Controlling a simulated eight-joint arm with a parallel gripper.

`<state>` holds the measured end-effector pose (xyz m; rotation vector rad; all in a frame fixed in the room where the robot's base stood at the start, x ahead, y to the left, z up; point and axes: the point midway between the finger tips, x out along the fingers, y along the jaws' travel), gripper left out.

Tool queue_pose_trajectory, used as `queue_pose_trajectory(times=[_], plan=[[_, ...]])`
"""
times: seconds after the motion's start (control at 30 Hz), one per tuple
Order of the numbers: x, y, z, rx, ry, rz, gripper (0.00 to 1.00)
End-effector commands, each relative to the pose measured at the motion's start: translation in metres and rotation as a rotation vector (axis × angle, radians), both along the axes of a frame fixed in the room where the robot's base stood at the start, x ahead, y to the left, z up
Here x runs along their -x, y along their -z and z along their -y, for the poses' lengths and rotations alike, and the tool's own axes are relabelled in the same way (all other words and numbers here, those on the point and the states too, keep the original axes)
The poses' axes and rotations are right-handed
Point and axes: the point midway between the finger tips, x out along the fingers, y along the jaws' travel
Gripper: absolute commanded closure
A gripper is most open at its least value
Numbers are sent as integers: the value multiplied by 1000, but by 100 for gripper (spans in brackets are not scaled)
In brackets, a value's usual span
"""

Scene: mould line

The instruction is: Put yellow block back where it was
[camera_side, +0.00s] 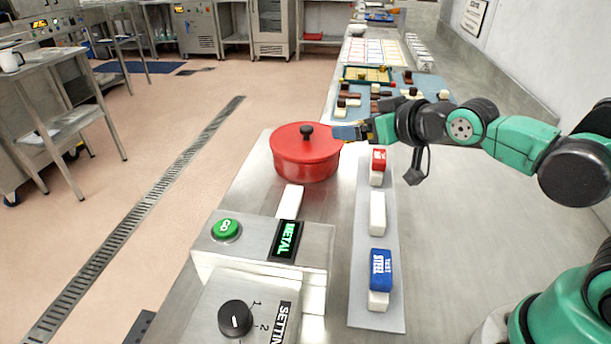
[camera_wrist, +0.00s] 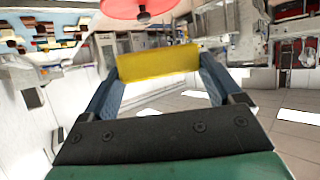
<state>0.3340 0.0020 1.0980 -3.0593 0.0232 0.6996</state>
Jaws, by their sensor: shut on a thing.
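The yellow block (camera_wrist: 158,63) is held between the two blue fingers of my gripper (camera_wrist: 157,72) in the wrist view. In the side view my gripper (camera_side: 350,132) is in the air just right of the red pot, near its lid height. The block is mostly hidden by the fingers there. On a pale strip (camera_side: 360,300) below and to the right stand a white block with a red top (camera_side: 378,160), a plain white block (camera_side: 377,212) and a white block with a blue top (camera_side: 380,270) marked TEST STEEL.
The red lidded pot (camera_side: 303,160) stands close beside my gripper. In front is a control box with a green GO button (camera_side: 226,229), a METAL display (camera_side: 287,240) and a dial (camera_side: 235,318). A blue mat (camera_side: 350,115) with small pieces lies behind. Bare counter (camera_side: 440,240) is right of the strip.

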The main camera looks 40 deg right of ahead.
Motion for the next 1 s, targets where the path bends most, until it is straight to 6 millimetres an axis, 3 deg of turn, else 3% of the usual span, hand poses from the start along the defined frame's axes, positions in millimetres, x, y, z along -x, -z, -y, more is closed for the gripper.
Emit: queue_pose_trajectory(times=[0.27,0.5,0.8,1.0], plan=[[-1,37,-3,6,159,1,73],[3,63,10,6,521,5,73],[18,65,29,4,1125,8,73],[28,60,28,4,1334,6,74]])
